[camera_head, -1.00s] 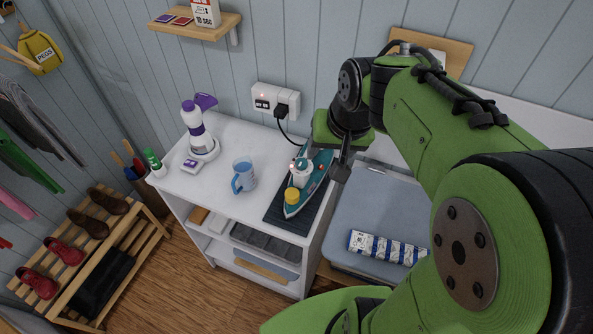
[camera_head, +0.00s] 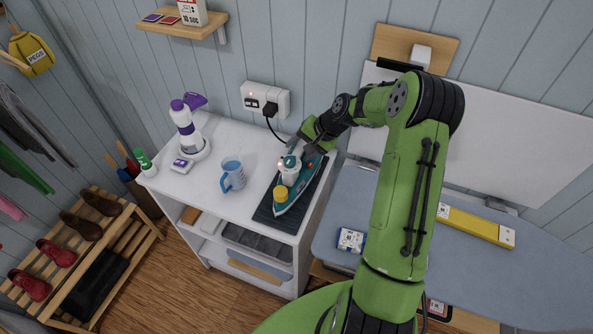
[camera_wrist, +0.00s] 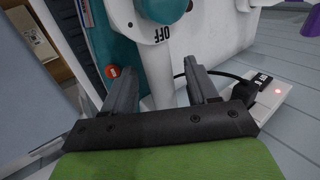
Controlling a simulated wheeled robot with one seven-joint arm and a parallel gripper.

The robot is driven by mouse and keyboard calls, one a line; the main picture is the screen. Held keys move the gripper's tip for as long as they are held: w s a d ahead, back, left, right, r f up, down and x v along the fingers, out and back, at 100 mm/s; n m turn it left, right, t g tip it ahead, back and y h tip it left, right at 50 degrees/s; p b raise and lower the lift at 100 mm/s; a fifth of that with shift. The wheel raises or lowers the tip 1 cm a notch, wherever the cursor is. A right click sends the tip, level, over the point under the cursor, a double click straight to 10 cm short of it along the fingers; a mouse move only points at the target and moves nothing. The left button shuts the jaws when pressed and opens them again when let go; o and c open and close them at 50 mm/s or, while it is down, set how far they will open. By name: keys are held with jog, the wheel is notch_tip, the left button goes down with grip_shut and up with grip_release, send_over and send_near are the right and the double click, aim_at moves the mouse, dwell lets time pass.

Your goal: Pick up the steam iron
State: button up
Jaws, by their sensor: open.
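The steam iron (camera_head: 303,184), teal and white, lies on a dark ribbed mat (camera_head: 263,214) at the right end of the white cabinet top. A yellow-capped part sits near its front end. My gripper (camera_head: 302,143) is at the iron's rear end, by the wall. In the wrist view my gripper (camera_wrist: 150,90) is open, with one dark finger on each side of a white upright part of the iron (camera_wrist: 160,85). The iron's teal body (camera_wrist: 120,50) and an "OFF" marking show close ahead. Whether the fingers touch the iron I cannot tell.
A socket (camera_head: 265,99) with a plug and cord is on the wall just behind. A blue-grey ironing board (camera_head: 345,205) lies to the right.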

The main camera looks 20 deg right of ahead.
jog(key=shift+w+a+f, duration=0.15)
jog(key=shift+f, duration=0.2)
grip_shut()
jog(key=shift+r, duration=0.15)
jog(key=shift+r, duration=0.1)
